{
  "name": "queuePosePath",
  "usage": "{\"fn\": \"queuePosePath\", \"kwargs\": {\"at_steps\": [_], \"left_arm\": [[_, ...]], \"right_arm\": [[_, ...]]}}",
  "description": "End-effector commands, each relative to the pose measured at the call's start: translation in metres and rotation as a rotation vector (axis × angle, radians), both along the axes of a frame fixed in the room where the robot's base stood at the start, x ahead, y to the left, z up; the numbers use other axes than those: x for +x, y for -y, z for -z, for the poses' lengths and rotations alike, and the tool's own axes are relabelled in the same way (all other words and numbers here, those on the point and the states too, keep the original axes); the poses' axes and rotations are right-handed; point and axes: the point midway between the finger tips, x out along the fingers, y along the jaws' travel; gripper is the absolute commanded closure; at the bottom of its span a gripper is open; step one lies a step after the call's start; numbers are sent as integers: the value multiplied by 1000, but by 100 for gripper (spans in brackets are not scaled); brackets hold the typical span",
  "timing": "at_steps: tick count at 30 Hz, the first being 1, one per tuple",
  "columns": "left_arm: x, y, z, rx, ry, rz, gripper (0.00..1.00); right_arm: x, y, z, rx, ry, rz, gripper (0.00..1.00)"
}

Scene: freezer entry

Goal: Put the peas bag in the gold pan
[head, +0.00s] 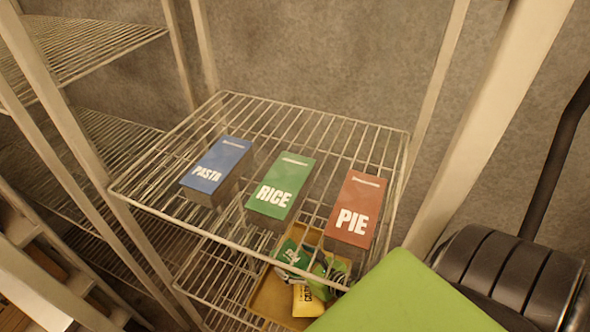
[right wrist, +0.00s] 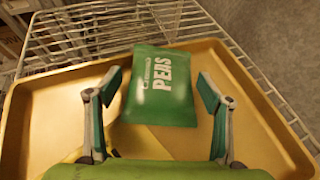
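The green peas bag (right wrist: 160,85) is in the gold pan (right wrist: 45,115), towards its far side in the right wrist view. My right gripper (right wrist: 159,79) is open, with a finger on either side of the bag and a visible gap at each side. In the head view, the gold pan (head: 268,297) is on the lower wire shelf, seen partly through the upper one. The green bag (head: 293,256) shows inside it, beside my right gripper (head: 322,270). My left gripper is not in view.
A yellow bag (head: 307,301) lies in the pan's near part. Above, the upper wire shelf (head: 262,112) holds a blue pasta box (head: 217,165), a green rice box (head: 282,185) and a red pie box (head: 354,207). Shelf posts stand close to my right arm.

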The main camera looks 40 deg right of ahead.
Motion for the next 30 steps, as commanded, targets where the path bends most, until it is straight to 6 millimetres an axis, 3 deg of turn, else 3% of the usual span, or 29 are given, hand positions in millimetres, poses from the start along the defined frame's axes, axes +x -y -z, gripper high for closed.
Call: {"fn": "queuePosePath", "kwargs": {"at_steps": [8,21,30], "left_arm": [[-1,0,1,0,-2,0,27],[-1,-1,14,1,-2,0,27],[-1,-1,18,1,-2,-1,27]], "right_arm": [[-12,2,-6,0,0,0,27],[-85,8,-41,0,1,0,27],[-106,10,-54,1,3,0,27]]}}
